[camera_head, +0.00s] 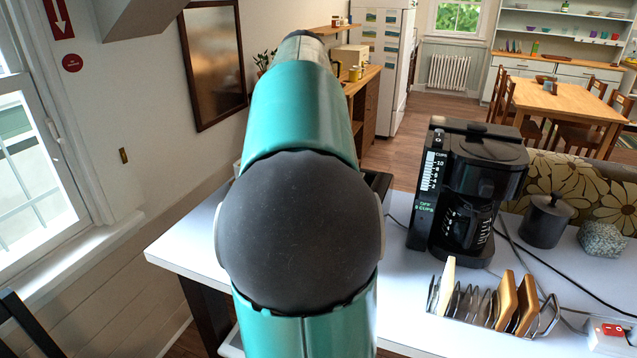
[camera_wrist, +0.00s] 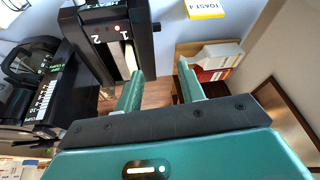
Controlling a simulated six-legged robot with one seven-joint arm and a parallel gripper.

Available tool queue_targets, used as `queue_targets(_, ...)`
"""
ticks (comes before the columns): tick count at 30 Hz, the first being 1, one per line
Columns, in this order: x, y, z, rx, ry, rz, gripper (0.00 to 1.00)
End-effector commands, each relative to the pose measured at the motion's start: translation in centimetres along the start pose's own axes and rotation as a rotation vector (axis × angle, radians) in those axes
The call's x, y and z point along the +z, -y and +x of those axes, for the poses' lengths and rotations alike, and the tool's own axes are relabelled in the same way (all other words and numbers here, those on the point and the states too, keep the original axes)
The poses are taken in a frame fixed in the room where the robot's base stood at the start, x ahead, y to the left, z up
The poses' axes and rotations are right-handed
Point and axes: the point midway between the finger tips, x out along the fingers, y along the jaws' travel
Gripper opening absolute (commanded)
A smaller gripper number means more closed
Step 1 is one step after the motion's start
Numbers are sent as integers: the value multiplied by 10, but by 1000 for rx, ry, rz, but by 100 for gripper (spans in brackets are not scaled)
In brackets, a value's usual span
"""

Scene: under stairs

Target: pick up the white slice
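A pale, whitish slice (camera_head: 447,286) stands upright at the left end of the wire toast rack (camera_head: 462,309) in the head view. Two browner slices (camera_head: 516,301) stand farther right in it. In the wrist view, a black toaster (camera_wrist: 92,45) has slots marked 1 and 2. A whitish slice (camera_wrist: 130,57) shows in the slot by the 1. My gripper (camera_wrist: 160,70) is open, with nothing visible between its fingers. Its left fingertip appears close to the toaster in the picture; contact cannot be told. In the head view my arm hides the gripper and toaster.
A black coffee maker (camera_head: 470,190) stands behind the rack on the white table (camera_head: 405,325). A dark canister (camera_head: 546,221), cables and a power strip with a red switch (camera_head: 610,333) are to the right. A yellow TOAST note (camera_wrist: 205,9) shows in the wrist view.

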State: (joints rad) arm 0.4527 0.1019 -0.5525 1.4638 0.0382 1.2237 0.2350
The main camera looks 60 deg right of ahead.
Motion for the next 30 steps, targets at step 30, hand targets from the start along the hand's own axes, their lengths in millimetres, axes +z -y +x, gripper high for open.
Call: queue_targets(30, -59, -78, 99, 137, -36, 154, 39)
